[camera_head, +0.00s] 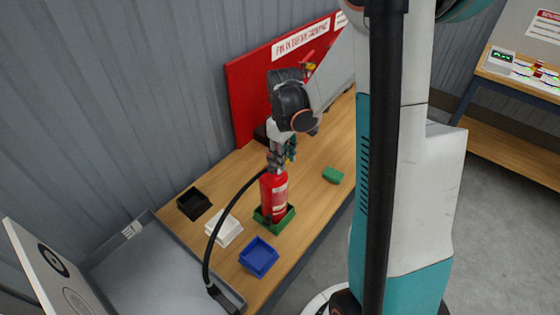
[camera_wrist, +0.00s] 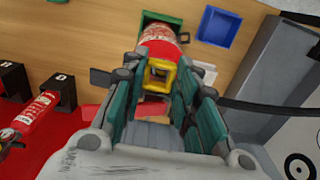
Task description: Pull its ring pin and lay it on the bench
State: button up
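A red fire extinguisher (camera_head: 273,192) stands upright in a green tray (camera_head: 290,217) on the wooden bench (camera_head: 318,150). My gripper (camera_head: 281,158) is pointed down at its top, which it mostly hides in the head view. In the wrist view, a yellow square ring (camera_wrist: 149,75), apparently the ring pin's, shows between the teal fingers of my gripper (camera_wrist: 160,76), in front of the red extinguisher body (camera_wrist: 160,42). The fingers look apart, with a gap on each side of the ring. The pin's shaft is hidden.
A black tray (camera_head: 194,203), a white tray (camera_head: 224,232) and a blue tray (camera_head: 259,257) stand on the bench. A black hose (camera_head: 213,235) arcs left. A green block (camera_head: 333,175) lies right of the extinguisher, with bare bench around it. A red board (camera_head: 247,100) stands behind.

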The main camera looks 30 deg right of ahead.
jog(key=shift+s, duration=0.15)
grip_shut()
jog(key=shift+s+d+f+b, duration=0.1)
jog(key=shift+s+d, duration=0.2)
jog(key=shift+s, duration=0.45)
jog(key=shift+s+d+b, duration=0.15)
jog(key=shift+s+d, duration=0.1)
jog(key=shift+s, duration=0.5)
jog(key=shift+s+d+f+b, duration=0.1)
jog(key=shift+s+d, duration=0.2)
jog(key=shift+s, duration=0.45)
jog(key=shift+r, duration=0.1)
jog(key=shift+s+d+b, duration=0.15)
jog(key=shift+s+d, duration=0.1)
jog(key=shift+s, duration=0.45)
jog(key=shift+s+d+b, duration=0.15)
jog(key=shift+s+d, duration=0.1)
jog(key=shift+s, duration=0.45)
